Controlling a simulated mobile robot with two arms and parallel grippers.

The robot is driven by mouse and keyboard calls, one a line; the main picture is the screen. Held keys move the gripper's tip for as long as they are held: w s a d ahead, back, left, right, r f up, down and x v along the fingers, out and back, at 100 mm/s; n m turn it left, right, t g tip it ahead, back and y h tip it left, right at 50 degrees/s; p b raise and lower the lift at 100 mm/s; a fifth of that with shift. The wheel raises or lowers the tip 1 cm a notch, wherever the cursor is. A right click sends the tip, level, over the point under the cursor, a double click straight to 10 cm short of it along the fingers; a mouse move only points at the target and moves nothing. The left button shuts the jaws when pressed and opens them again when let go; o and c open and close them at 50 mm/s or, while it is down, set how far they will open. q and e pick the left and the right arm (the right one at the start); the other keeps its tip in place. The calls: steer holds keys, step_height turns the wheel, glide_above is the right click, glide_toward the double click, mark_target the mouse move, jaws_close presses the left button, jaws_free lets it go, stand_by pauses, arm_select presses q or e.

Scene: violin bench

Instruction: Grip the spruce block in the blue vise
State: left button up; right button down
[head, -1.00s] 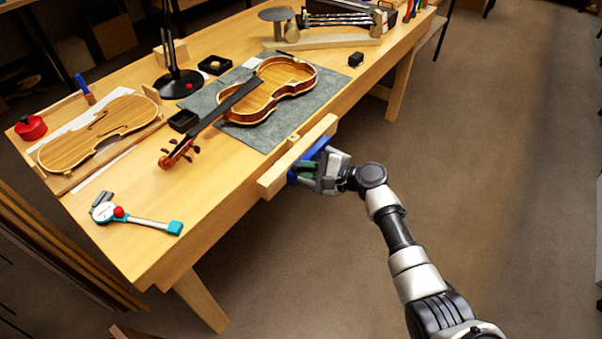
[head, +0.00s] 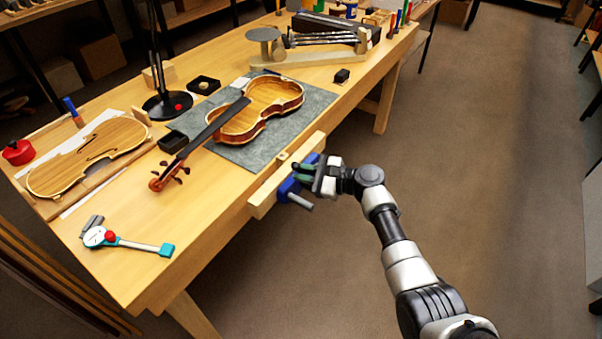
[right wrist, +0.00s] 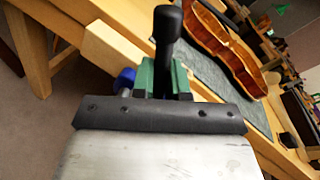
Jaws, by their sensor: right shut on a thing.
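The blue vise (head: 290,187) is mounted at the bench's front edge, behind a long pale wooden jaw board (head: 262,199). A small pale wood block (head: 283,157) shows at the board's inner side; I take it for the spruce block, but cannot tell if the jaws touch it. My right gripper (head: 304,172) is at the vise's outer side. In the right wrist view its green-padded fingers are shut on the black vise handle (right wrist: 167,32), with a bit of blue vise (right wrist: 126,78) to the left. My left gripper is not in view.
A violin body with neck (head: 262,108) lies on a grey mat (head: 315,103) behind the vise. A teal-ended dial gauge (head: 135,244) lies at the front left, and a violin plate (head: 88,160) farther back. Open floor lies to the right of the bench.

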steer(key=shift+s+d+f, duration=0.1)
steer(key=shift+d+f, duration=0.2)
steer(key=shift+f, duration=0.15)
steer(key=c, duration=1.4)
jaws_free()
steer(key=shift+d, duration=0.1)
steer(key=shift+o, duration=1.2)
steer(key=shift+s+d+r, duration=0.15)
steer(key=shift+d, duration=0.05)
steer(key=shift+r, duration=0.15)
steer(key=shift+a, duration=0.2)
steer(key=v, duration=1.1)
